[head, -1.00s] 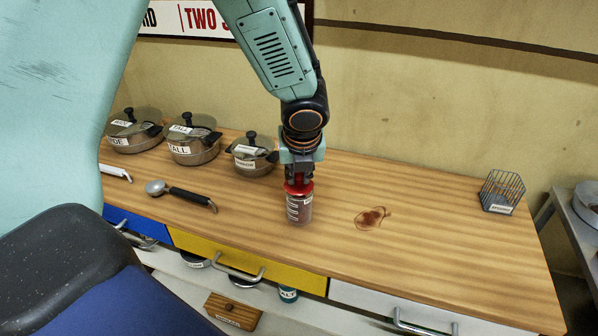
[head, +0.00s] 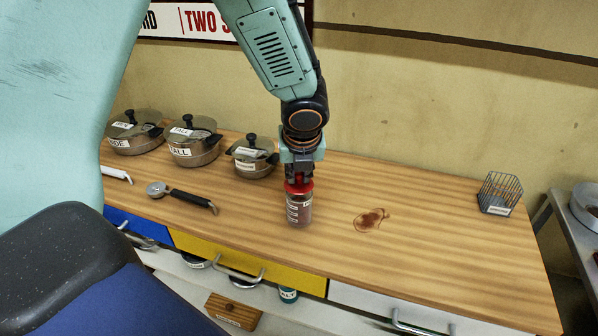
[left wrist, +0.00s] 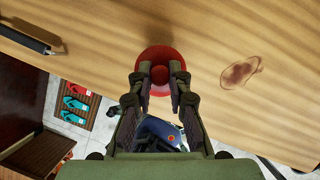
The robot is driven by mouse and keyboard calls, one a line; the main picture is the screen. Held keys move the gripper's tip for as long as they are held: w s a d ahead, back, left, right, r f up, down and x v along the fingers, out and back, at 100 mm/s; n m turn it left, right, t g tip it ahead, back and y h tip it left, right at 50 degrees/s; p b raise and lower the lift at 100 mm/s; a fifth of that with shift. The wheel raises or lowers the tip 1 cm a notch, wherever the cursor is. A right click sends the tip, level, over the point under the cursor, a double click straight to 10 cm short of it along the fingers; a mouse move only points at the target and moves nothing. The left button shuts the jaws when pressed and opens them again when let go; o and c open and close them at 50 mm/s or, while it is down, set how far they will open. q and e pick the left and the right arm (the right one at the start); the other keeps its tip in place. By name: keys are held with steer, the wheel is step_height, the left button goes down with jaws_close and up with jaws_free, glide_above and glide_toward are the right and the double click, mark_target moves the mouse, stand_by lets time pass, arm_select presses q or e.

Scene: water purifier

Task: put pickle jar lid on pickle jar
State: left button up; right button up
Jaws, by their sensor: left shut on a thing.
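The pickle jar (head: 299,210) stands upright on the wooden counter, clear with dark contents and white labels. The red pickle jar lid (head: 298,187) is at the jar's mouth; whether it is fully seated I cannot tell. My left gripper (head: 298,178) points straight down from above and is shut on the lid's knob. In the left wrist view the red lid (left wrist: 155,62) shows between the two fingers and hides the jar below it. My right gripper is not in view.
Several lidded pots (head: 193,145) stand at the back left. A black-handled utensil (head: 182,194) lies left of the jar. A brown stain (head: 371,220) marks the counter to the right, with a wire basket (head: 498,194) farther right. Drawers (head: 245,268) line the front.

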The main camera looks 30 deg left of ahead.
arm_select(q)
steer(key=shift+r+p, duration=1.1)
steer(key=shift+p, duration=0.3)
stand_by(1.7)
stand_by(0.3)
steer(key=o, duration=0.6)
steer(key=shift+f, duration=0.1)
steer(key=shift+c, duration=0.2)
steer(key=p+v, duration=0.9)
steer(key=v, duration=0.2)
steer(key=shift+w, duration=0.1)
stand_by(0.6)
